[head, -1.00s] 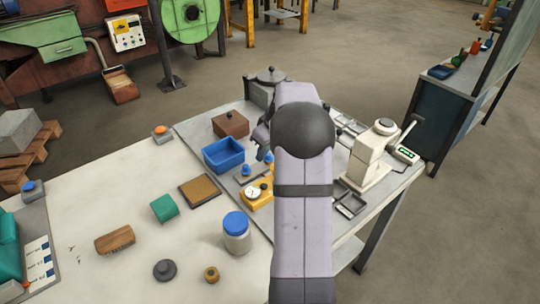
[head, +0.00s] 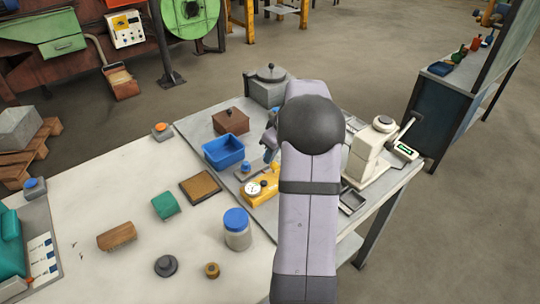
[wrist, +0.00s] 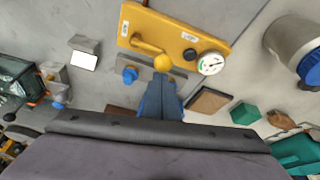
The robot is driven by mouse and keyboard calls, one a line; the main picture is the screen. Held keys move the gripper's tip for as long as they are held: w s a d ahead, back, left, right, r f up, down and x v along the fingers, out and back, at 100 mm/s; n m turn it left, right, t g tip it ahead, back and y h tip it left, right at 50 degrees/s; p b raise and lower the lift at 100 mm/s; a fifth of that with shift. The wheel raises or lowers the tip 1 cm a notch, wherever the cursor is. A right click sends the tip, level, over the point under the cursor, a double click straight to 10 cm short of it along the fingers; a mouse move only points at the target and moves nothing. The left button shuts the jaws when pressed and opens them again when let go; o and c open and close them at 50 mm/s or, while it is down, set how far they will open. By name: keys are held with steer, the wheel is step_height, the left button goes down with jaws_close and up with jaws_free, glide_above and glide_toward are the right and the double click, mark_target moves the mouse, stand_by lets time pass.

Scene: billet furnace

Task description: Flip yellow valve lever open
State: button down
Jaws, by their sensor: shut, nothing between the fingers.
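The yellow valve block (wrist: 215,42) lies on the grey plate, with a white gauge (wrist: 210,63) and a black knob (wrist: 189,54). Its yellow lever (wrist: 145,47) runs low along the block and ends in a yellow ball (wrist: 163,63). My gripper (wrist: 161,84) is shut and empty, its tips just beside the ball; I cannot tell whether they touch. In the head view the yellow valve block (head: 266,186) shows left of my arm. My gripper (head: 270,152) is partly hidden there behind my arm, and the lever is hard to make out.
A blue knob (wrist: 130,75) stands close to my gripper. A blue bin (head: 223,152) and a brown box (head: 231,121) are left of my arm. A white press-like device (head: 368,155) stands to the right. A blue-lidded jar (head: 237,230) is nearer the front.

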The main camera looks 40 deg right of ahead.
mark_target(274, 167)
steer(key=shift+s+n+y+b, duration=0.3)
steer(key=shift+n+b, duration=0.1)
steer(key=shift+n, duration=0.2)
steer(key=s+n+b, duration=0.1)
steer(key=n, duration=0.1)
steer(key=shift+s+a+f+n+y, duration=0.1)
steer(key=shift+s+n+y, duration=0.05)
steer(key=shift+n+y, duration=0.2)
steer(key=shift+s+n+g+y, duration=0.35)
steer(key=shift+s+n+g, duration=0.25)
steer(key=shift+n, duration=0.65)
steer(key=n, duration=0.1)
steer(key=s+n, duration=0.1)
steer(key=shift+s+d+n+g+y, duration=0.15)
steer(key=shift+d+n+g+y, duration=0.15)
steer(key=shift+d+n, duration=0.1)
steer(key=n, duration=0.1)
steer(key=s+d+n+g+p, duration=0.1)
steer(key=n, duration=0.1)
steer(key=n+p, duration=0.1)
steer(key=shift+s+d+r+n+y, duration=0.15)
steer(key=shift+s+r+n+y, duration=0.05)
steer(key=shift+s+n+y, duration=0.1)
steer(key=shift+s+d+p, duration=0.45)
steer(key=shift+d+p, duration=0.1)
steer(key=shift+d, duration=0.25)
steer(key=shift+d+f, duration=0.1)
steer(key=shift+d, duration=0.05)
